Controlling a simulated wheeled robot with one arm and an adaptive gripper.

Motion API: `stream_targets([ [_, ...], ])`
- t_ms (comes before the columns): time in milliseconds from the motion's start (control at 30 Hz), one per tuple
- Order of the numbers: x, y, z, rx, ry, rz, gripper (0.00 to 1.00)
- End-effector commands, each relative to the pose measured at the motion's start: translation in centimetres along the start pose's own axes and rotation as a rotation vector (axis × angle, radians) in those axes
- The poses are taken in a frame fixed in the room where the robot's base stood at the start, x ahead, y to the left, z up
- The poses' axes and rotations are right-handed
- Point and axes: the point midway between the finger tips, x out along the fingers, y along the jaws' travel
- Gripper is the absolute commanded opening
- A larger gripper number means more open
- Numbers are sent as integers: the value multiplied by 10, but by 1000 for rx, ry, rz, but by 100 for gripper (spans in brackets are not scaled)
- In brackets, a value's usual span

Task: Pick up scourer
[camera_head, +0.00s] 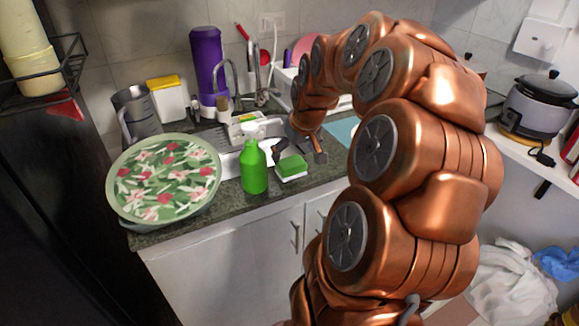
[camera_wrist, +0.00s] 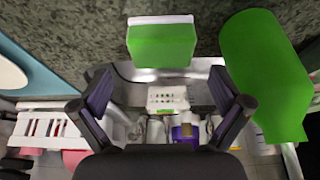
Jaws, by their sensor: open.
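The scourer (camera_head: 292,168), a green and white block, lies on the counter in front of the sink, just right of a green bottle. In the wrist view the scourer (camera_wrist: 160,42) is at the top centre, ahead of my fingertips. My gripper (camera_wrist: 160,88) is open, its two dark fingers spread left and right with nothing held between them. In the head view my gripper (camera_head: 275,150) is just behind the scourer, small and partly hidden. I cannot tell the exact gap between them.
The green bottle (camera_head: 254,170) stands close to the scourer; in the wrist view it is at right (camera_wrist: 265,70). A floral plate (camera_head: 165,180) is at the left. The sink, faucet (camera_head: 235,80) and purple bottle (camera_head: 208,65) are behind. A blue mat (camera_head: 343,132) is at the right.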

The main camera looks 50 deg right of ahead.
Motion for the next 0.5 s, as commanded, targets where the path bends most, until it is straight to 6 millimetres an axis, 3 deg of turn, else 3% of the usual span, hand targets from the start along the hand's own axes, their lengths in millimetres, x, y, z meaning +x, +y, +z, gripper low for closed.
stream_targets([
  [500, 49, -3, 3, 0, 0, -1, 100],
])
